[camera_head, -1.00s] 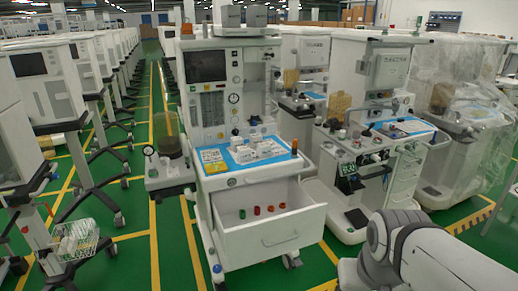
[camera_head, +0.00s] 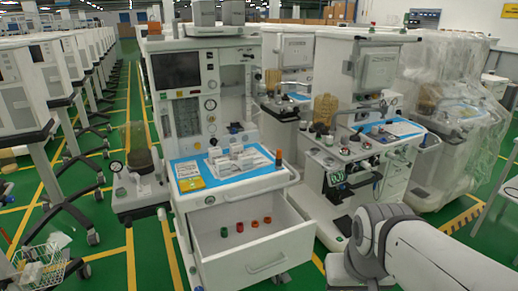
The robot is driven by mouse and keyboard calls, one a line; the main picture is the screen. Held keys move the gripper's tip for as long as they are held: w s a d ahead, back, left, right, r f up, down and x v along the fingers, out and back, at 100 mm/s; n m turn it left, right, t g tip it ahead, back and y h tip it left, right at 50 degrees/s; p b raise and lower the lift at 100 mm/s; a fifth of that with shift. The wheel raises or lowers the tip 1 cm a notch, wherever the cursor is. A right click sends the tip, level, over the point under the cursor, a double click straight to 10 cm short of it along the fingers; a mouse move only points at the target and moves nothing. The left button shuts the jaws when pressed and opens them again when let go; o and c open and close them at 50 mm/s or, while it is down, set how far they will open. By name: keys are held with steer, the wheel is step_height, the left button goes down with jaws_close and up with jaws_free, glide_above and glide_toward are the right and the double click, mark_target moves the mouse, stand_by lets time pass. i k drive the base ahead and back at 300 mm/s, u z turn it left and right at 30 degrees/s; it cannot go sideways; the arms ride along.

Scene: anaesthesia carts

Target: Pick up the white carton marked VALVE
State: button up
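Several small white cartons (camera_head: 238,159) stand together on the blue work surface (camera_head: 216,179) of the middle anaesthesia cart (camera_head: 222,82). Their markings are too small to read, so I cannot tell which one is marked VALVE. My gripper is out of view. Only a grey-white part of my arm shows at the lower right, in front of the carts and apart from the cartons.
An open white drawer (camera_head: 265,257) juts out below the work surface, with several small coloured items inside. A small orange item (camera_head: 278,157) stands at the surface's right edge. A second cart (camera_head: 368,160) is close on the right. A wire basket (camera_head: 38,270) is at lower left.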

mark_target(245, 162)
steer(key=i, duration=1.25)
steer(key=u, duration=0.05)
